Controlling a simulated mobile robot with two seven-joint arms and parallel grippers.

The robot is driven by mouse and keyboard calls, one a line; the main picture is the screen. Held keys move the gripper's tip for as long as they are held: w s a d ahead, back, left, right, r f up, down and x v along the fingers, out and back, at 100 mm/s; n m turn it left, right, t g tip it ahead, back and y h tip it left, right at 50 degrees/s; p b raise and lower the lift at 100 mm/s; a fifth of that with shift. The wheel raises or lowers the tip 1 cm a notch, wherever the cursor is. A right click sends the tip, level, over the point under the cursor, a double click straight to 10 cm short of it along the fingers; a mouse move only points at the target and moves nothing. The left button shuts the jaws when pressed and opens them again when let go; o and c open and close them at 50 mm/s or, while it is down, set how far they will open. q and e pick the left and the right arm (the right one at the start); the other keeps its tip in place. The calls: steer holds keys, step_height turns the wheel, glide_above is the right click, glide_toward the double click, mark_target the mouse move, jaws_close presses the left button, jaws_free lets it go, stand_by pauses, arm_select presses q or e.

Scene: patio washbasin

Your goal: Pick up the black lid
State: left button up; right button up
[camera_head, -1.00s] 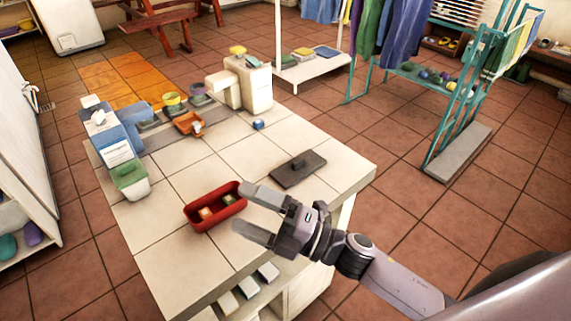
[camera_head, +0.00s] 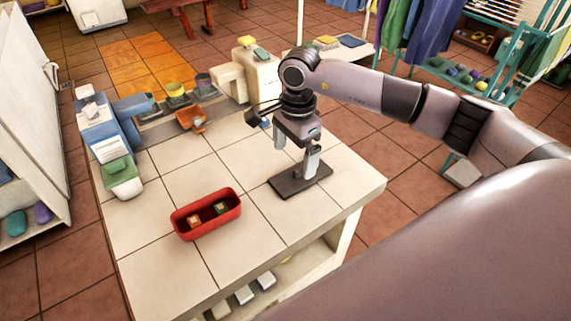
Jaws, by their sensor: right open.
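The black lid (camera_head: 289,185) is a flat dark rectangular plate lying on the tiled counter top, near its right edge. A red open box (camera_head: 208,228) with two small blocks inside stands to the left of the lid. My left gripper is not in view.
The tiled counter (camera_head: 160,255) is clear around the lid and box. A blue-and-white dispenser (camera_head: 104,138) with a green-topped container (camera_head: 120,178) stands at the left. An orange scoop-like item (camera_head: 191,120) lies at the back. A teal rack (camera_head: 480,80) stands beyond.

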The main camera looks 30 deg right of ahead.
mark_target(297, 170)
steer(key=shift+w+d+r, duration=0.15)
steer(key=shift+w+d, duration=0.15)
steer(key=shift+d, duration=0.1)
steer(key=shift+d+f, duration=0.1)
steer(key=shift+f, duration=0.15)
steer(key=f, duration=0.1)
steer(key=f+p, duration=0.1)
steer(key=f, duration=0.3)
steer(key=shift+s+f, duration=0.25)
steer(key=shift+s, duration=0.05)
steer(key=shift+f, duration=0.45)
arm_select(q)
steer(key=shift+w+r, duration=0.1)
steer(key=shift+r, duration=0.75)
arm_select(e)
steer(key=c, duration=1.1)
steer(key=shift+o, duration=0.2)
steer(key=shift+r, duration=0.1)
